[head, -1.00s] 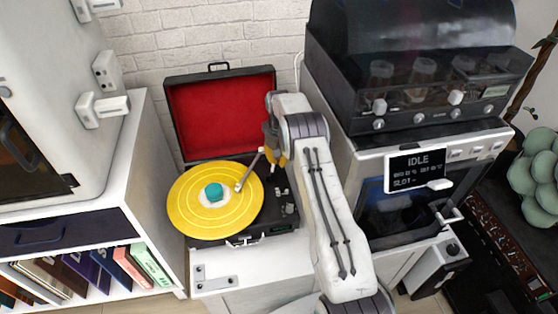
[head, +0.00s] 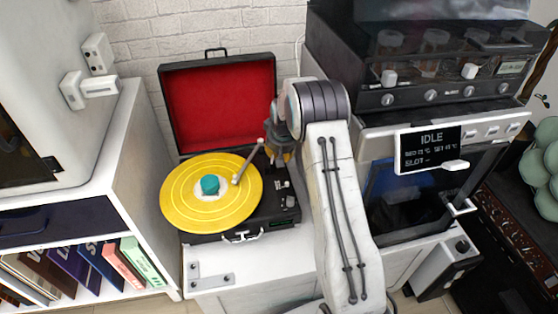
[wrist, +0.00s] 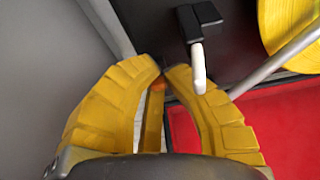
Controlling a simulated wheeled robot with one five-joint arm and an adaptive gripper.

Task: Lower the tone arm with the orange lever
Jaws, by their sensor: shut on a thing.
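The turntable (head: 265,222) is a black case with an open red-lined lid (head: 218,103) and a yellow record (head: 180,192) on its platter. The pale tone arm (head: 249,162) reaches from its pivot to over the record; I cannot tell if its tip touches. It shows as a grey rod in the wrist view (wrist: 272,62).
A black block with a white peg (wrist: 198,65) stands close beside the right finger. A white shelf (head: 118,150) with books is on the left. A machine with an IDLE display (head: 430,148) stands close to the right of my arm. A teal knob (head: 210,185) sits at the record's centre.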

